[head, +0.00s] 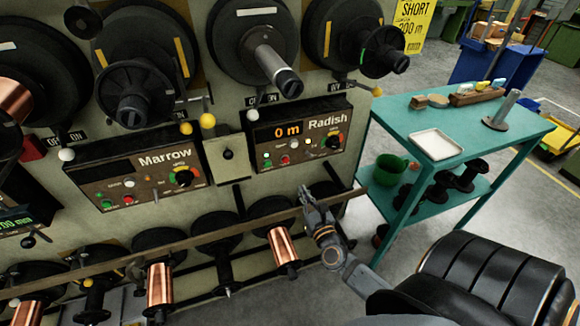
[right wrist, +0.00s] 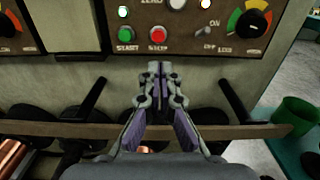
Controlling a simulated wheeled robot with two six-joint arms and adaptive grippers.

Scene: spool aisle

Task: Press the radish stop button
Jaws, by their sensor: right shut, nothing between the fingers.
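The Radish panel (head: 300,135) is a brown control box with an orange "0 m" display, at upper middle in the head view. Its red stop button (right wrist: 158,34) is marked STOP in the right wrist view and also shows small in the head view (head: 284,160). The green start button (right wrist: 126,34) sits just left of it. My right gripper (head: 306,191) is shut and empty, below the panel in the head view. In the right wrist view its fingertips (right wrist: 154,68) point up, just below the stop button and apart from it. My left gripper is out of view.
The Marrow panel (head: 140,170) is left of the Radish panel. A long rail (head: 180,241) with copper spools (head: 284,248) runs below the panels. A teal cart (head: 470,125) with a white tray (head: 436,144) stands right. A dark lever (right wrist: 92,98) sticks out beside my gripper.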

